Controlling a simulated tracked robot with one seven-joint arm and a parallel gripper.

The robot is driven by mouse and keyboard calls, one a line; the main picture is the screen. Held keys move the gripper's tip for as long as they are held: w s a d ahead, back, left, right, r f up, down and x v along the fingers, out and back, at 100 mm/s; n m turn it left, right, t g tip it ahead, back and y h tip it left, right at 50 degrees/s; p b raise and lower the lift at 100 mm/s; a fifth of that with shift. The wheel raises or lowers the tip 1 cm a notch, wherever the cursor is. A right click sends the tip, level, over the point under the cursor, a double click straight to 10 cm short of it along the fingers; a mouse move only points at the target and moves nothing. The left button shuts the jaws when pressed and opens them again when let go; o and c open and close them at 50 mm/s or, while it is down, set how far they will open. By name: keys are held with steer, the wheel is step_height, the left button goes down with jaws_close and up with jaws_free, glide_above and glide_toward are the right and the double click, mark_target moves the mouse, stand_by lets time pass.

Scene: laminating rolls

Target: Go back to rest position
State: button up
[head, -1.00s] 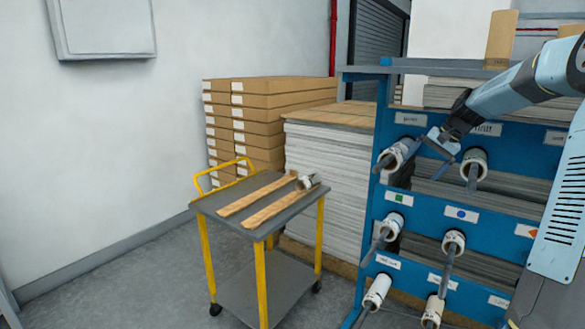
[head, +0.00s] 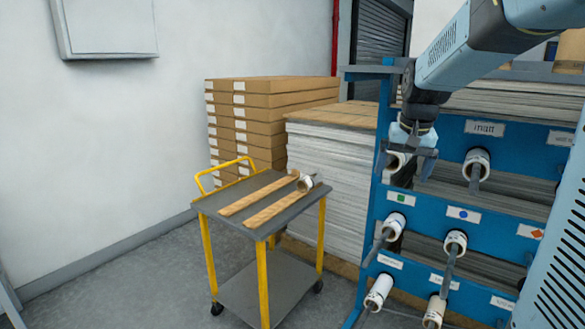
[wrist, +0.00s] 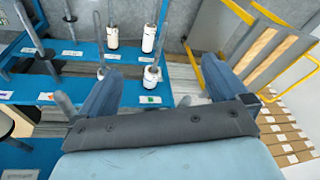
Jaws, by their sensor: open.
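My gripper (head: 408,172) hangs pointing down in front of the upper left part of the blue rack (head: 455,195). Its two fingers are apart, with nothing held between them. They also show apart in the wrist view (wrist: 160,78). A white roll on the upper left peg is partly hidden behind my gripper in the head view. Other white rolls sit on pegs, such as the upper right roll (head: 477,160), the middle left roll (head: 393,226) and the middle right roll (head: 455,242).
The grey cart (head: 235,228) with yellow legs stands left of the rack, bearing two wooden strips (head: 262,192). Stacked cardboard boxes (head: 262,113) and a tall sheet stack (head: 325,165) stand behind it. Rack pegs stick out towards me. Floor left of the cart is clear.

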steer(key=s+a+f+n+t, duration=0.1)
steer(key=s+a+n+t, duration=0.1)
steer(key=s, duration=2)
steer(key=shift+s+f+n+t, duration=0.15)
steer(key=shift+f+n+t, duration=0.15)
steer(key=shift+n, duration=0.1)
steer(key=shift+a, duration=0.1)
